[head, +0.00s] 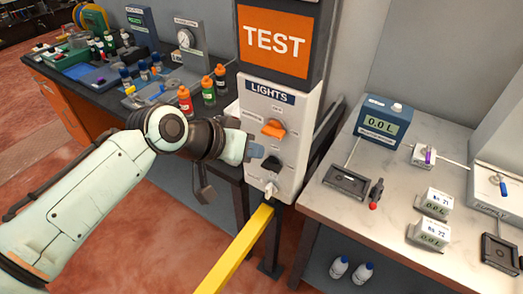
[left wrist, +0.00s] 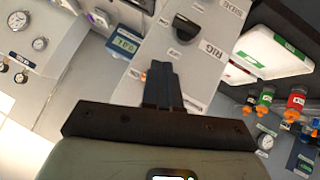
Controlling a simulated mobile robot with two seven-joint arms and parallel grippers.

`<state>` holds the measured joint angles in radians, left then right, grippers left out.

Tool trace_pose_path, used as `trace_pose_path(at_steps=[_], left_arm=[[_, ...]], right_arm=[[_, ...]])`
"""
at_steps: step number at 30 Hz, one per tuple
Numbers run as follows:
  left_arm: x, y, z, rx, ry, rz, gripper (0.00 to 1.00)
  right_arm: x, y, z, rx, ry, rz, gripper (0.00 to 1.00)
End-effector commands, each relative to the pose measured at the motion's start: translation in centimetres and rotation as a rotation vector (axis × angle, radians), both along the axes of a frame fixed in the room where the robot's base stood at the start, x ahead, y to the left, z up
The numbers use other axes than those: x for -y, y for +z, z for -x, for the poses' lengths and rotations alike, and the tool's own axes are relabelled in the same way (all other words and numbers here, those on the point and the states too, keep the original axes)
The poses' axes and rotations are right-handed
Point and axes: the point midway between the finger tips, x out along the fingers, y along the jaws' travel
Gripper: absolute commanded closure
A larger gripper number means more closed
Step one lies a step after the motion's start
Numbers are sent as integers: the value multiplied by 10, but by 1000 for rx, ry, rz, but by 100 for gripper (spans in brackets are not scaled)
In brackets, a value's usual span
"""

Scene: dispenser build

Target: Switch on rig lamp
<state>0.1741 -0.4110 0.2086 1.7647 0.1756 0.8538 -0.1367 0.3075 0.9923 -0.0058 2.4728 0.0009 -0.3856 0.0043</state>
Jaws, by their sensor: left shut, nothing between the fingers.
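The white switch panel (head: 293,105) headed LIGHTS stands below an orange TEST sign. It carries an orange knob (head: 273,128) and, under it, a black knob (head: 271,163). My left gripper (head: 257,149) is shut and empty, just left of the panel at a height between the two knobs. In the left wrist view the shut fingers (left wrist: 161,84) are over the panel face (left wrist: 150,45), near a black knob (left wrist: 187,25) and a RIG label (left wrist: 210,48). A small orange patch shows beside the fingers. I cannot tell whether the fingers touch the panel. My right gripper is out of view.
A small white fitting (head: 270,189) sits low on the panel, above a yellow bar (head: 238,252). A dark bench (head: 110,105) with bottles and trays is at left. A pale bench (head: 390,210) with a meter (head: 380,121) and small boxes is at right.

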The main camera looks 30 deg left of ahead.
Motion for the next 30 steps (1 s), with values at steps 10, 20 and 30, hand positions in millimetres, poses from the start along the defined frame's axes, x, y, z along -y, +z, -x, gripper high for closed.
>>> trace_pose_path(at_steps=[10, 20, 30], left_arm=[[-2, 21, 22, -2, 1, 0, 100], [-2, 21, 22, -2, -1, 0, 100], [-2, 21, 22, -1, 0, 0, 100]], right_arm=[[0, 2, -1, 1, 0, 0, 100], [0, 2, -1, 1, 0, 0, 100], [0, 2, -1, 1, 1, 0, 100]])
